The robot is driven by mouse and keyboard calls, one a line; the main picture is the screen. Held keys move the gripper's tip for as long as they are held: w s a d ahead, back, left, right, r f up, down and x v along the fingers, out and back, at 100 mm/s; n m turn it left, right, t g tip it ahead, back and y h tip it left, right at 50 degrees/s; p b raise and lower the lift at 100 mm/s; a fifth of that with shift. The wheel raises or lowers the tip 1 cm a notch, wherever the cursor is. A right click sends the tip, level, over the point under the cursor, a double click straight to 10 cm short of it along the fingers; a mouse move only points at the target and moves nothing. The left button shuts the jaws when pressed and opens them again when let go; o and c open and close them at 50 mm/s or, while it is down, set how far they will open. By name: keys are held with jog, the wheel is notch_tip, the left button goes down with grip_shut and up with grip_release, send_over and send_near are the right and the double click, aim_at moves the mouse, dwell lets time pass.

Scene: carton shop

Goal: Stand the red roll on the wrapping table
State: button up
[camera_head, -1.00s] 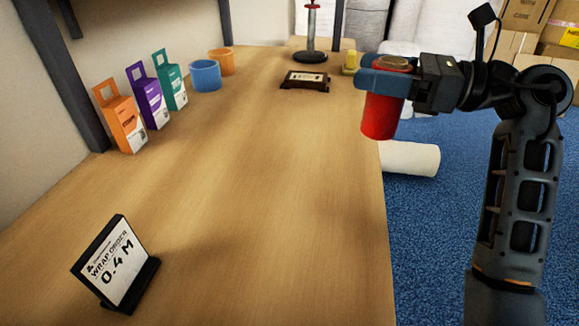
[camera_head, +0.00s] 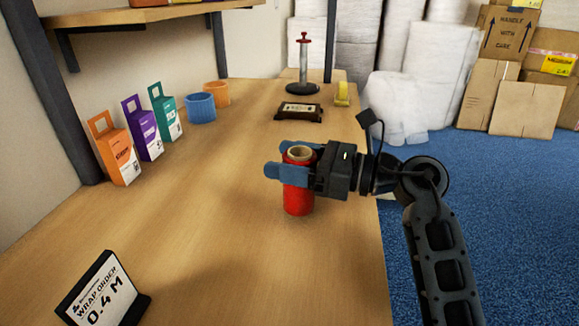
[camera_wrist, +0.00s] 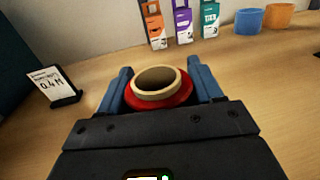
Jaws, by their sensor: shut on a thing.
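The red roll (camera_head: 298,197) is upright in the head view, with a tan hollow core showing at its top. My gripper (camera_head: 285,172) is shut on the red roll near its upper part, with blue fingers on either side. In the wrist view the red roll (camera_wrist: 160,92) sits between the two blue fingers (camera_wrist: 160,88). The roll is over the wooden wrapping table (camera_head: 220,230), inside its right edge. Its bottom is at or close to the tabletop; I cannot tell if it touches.
A wrap order sign (camera_head: 102,292) stands at front left. Orange, purple and teal cartons (camera_head: 143,130) and blue and orange rings (camera_head: 201,107) line the left. A dark tray (camera_head: 299,111), a spindle stand (camera_head: 304,70) and a yellow dispenser (camera_head: 342,95) are behind. The middle is clear.

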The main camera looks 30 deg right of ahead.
jog(key=shift+f, duration=0.65)
jog(key=shift+f, duration=0.2)
jog(key=o, duration=1.2)
jog(key=shift+o, duration=0.2)
jog(key=shift+r, duration=0.2)
jog(key=v, duration=1.2)
jog(key=shift+b, duration=0.4)
